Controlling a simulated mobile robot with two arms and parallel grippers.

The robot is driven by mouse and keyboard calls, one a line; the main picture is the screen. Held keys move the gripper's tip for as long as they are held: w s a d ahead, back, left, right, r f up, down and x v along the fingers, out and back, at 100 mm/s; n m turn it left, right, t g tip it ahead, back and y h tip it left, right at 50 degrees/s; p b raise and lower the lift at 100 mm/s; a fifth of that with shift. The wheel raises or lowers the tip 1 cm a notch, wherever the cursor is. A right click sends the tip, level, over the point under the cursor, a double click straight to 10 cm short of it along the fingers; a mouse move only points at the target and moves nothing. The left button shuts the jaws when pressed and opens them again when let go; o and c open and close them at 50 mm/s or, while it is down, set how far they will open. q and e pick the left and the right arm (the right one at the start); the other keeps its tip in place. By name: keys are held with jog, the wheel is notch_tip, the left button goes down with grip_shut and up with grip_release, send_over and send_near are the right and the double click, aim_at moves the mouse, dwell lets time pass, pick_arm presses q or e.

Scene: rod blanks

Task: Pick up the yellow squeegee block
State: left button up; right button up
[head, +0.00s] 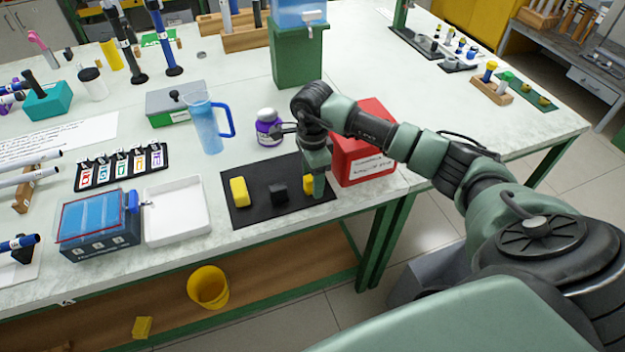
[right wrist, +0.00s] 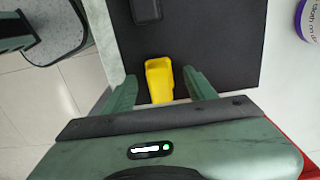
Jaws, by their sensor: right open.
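A yellow block (right wrist: 158,78) with a stepped shape, which looks like the squeegee block, lies on the black mat (right wrist: 215,40). In the right wrist view it sits between the fingers of my right gripper (right wrist: 161,84), with a gap on both sides. In the head view this yellow block (head: 308,184) is partly hidden behind my right gripper (head: 317,184), which points down at the right end of the mat (head: 257,208). The gripper is open. My left gripper is not in view.
On the mat, a black block (head: 278,193) and another yellow block (head: 238,191) lie to the left. A red box (head: 365,172) stands close right of my gripper. A purple-labelled jar (head: 268,128) stands behind the mat, and a white tray (head: 176,210) lies left of it.

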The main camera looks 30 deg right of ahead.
jog(key=shift+f, duration=0.35)
grip_shut()
jog(key=shift+r, duration=0.1)
notch_tip(320, 180, up, 20)
jog(key=b, duration=0.1)
jog(key=shift+b, duration=0.35)
